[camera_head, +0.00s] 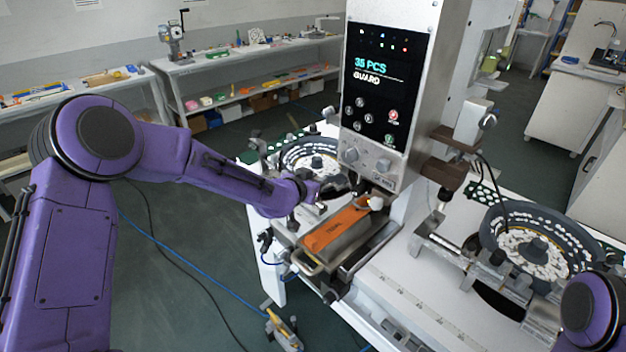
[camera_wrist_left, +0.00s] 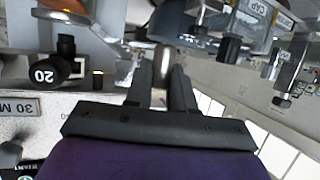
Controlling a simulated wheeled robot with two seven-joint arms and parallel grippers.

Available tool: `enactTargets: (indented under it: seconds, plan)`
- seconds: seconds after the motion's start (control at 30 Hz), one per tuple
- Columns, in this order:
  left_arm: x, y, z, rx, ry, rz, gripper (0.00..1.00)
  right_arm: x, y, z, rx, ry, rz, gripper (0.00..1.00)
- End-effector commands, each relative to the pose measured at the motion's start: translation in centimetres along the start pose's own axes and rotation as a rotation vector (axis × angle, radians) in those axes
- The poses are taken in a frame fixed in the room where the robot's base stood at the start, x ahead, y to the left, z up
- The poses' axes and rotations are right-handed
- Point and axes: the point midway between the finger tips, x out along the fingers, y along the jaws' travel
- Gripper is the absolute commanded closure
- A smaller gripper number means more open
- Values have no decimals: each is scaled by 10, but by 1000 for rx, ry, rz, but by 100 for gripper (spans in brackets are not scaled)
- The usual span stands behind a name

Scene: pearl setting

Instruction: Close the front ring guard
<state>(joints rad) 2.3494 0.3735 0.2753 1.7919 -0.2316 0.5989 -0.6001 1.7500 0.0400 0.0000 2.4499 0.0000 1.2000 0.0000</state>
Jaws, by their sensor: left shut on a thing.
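My left gripper (camera_head: 312,190) is beside the left bowl, at the left side of the machine (camera_head: 393,90). In the left wrist view my left gripper (camera_wrist_left: 166,75) has its two dark fingers on either side of a rounded metal knob (camera_wrist_left: 163,57) and is shut on it. Whether this knob belongs to the front ring guard cannot be told; the guard is not clearly seen. The machine's screen (camera_head: 384,80) reads "35 PCS" and "GUARD". Only a purple part of my right arm shows at the lower right; its gripper is out of view.
A left bowl (camera_head: 290,152) and a right bowl (camera_head: 490,236) with white pieces flank the machine. An orange plate (camera_head: 335,228) lies in front. A dial marked 20 (camera_wrist_left: 45,73) is near the left gripper. Shelves (camera_head: 225,70) stand behind; the floor at left is mostly clear.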

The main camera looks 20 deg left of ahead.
Motion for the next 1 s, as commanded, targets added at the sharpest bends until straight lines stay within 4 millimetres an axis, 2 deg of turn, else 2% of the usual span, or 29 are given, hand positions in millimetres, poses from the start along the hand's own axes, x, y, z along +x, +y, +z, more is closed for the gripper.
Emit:
enactTargets:
  seconds: [0.03,0.37,0.4,0.47,0.5,0.87,1.0]
  plan:
    - [0,6,5,6,-10,12,100,1,0,0,0,0,0,100]
    - [0,6,4,6,-9,12,100,1,0,0,0,0,0,100]
    - [0,6,4,6,-9,12,74,1,0,0,0,0,0,100]
    - [0,6,4,5,-9,11,54,1,0,0,0,0,0,100]
    - [0,5,4,5,-9,10,52,0,0,0,0,0,0,100]
    - [-2,0,2,0,-3,0,52,1,0,0,0,0,0,100]
    - [-20,1,2,1,-1,2,52,7,-1,3,0,0,0,100]
